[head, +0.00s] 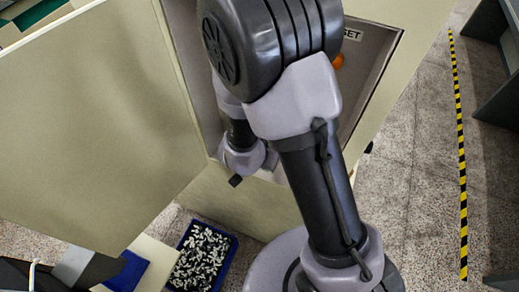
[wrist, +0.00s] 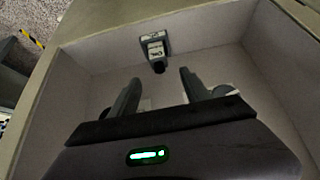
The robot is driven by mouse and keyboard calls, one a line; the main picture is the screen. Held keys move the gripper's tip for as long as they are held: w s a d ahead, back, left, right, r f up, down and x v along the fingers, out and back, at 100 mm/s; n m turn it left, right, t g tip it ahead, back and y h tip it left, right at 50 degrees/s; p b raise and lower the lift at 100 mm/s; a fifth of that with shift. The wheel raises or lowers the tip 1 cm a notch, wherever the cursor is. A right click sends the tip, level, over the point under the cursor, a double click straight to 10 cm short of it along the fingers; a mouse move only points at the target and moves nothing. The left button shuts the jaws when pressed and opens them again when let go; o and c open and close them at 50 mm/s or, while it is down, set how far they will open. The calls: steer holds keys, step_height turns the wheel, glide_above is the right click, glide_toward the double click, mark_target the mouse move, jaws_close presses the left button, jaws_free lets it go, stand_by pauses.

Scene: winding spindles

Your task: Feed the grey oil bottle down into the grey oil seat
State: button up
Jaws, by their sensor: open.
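In the wrist view, my gripper (wrist: 160,88) is open, its two dark fingers apart with nothing seen between them. Beyond the fingertips, a small grey item (wrist: 155,47) with a pale label and a dark round end is at the far wall of a box-like recess. The label looks like it reads OIL. I cannot tell whether this is the grey oil bottle, the grey oil seat, or both together. A gap shows between it and the fingers. In the head view my arm hides the gripper and this item.
Pale walls of the recess (wrist: 85,62) surround the gripper. In the head view, a large beige panel (head: 90,120) stands left, an orange round thing (head: 338,61) shows near a label ending in SET (head: 352,34), and a blue bin (head: 203,257) of small parts sits below.

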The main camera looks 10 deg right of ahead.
steer(key=p+v, duration=0.3)
steer(key=v, duration=0.7)
steer(key=shift+r+p, duration=0.3)
steer(key=shift+a, duration=0.15)
steer(key=w+a+f+n+t+y+b, duration=0.2)
steer(key=a+f+y+b, duration=0.5)
steer(key=b, duration=1.4)
steer(key=s+d+f+b, duration=0.4)
steer(key=s+f+b, duration=0.2)
steer(key=b, duration=0.5)
steer(key=s+d+f+g+h+b, duration=0.1)
steer(key=s+d+f+b, duration=0.3)
steer(key=s+f+b, duration=0.3)
steer(key=f+b, duration=0.1)
steer(key=b, duration=0.4)
steer(key=shift+s+d+f+n+g, duration=0.2)
steer(key=shift+s+d+n+g, duration=0.1)
steer(key=shift+d+n, duration=0.1)
